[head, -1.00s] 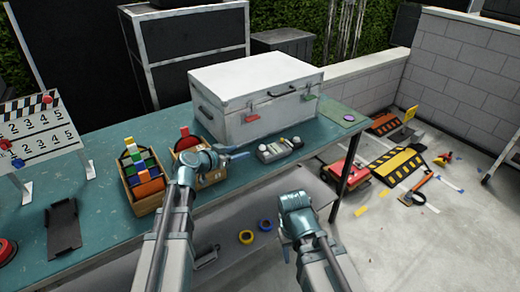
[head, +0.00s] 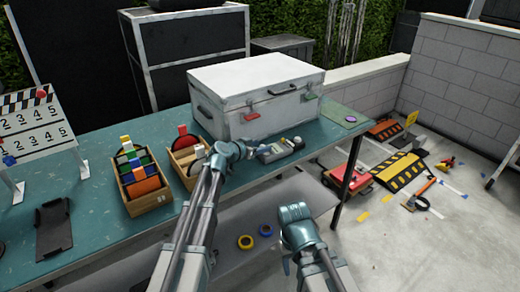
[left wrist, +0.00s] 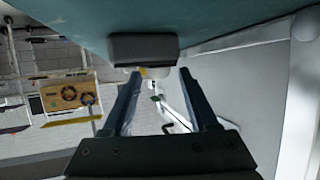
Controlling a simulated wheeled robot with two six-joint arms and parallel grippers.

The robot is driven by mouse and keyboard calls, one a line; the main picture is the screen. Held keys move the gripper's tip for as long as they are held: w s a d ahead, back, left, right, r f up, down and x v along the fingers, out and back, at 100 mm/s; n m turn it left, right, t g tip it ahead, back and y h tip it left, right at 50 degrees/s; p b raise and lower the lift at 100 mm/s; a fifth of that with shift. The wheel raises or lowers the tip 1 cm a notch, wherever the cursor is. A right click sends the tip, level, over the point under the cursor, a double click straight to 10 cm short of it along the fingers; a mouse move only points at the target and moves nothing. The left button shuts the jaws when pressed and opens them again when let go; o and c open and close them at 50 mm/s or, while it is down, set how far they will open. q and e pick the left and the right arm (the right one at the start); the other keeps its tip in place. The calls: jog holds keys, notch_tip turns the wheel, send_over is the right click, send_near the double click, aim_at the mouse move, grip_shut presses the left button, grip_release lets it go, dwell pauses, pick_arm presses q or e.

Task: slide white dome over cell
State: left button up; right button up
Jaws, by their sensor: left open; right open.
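A grey light meter (head: 281,150) lies on the teal table in front of the white case. A small white dome (head: 297,141) sits at its right end; the cell cannot be made out. My left gripper (head: 253,151) is open at the meter's left end, partly covering it. In the left wrist view, the dark meter body (left wrist: 142,46) is ahead of the open left fingers (left wrist: 158,92), with a pale rounded part just below it; nothing is held. My right gripper (head: 293,228) is low, in front of the table edge, away from the meter; its fingers barely show.
The white case (head: 255,95) stands close behind the meter. Wooden boxes (head: 147,203) with coloured items stand to the left. A purple-green disc (head: 350,118) lies at the table's right end. Blue and yellow tape rolls (head: 246,242) are below on the shelf.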

pick_arm(q)
grip_shut()
dwell(0.4)
dwell(1.1)
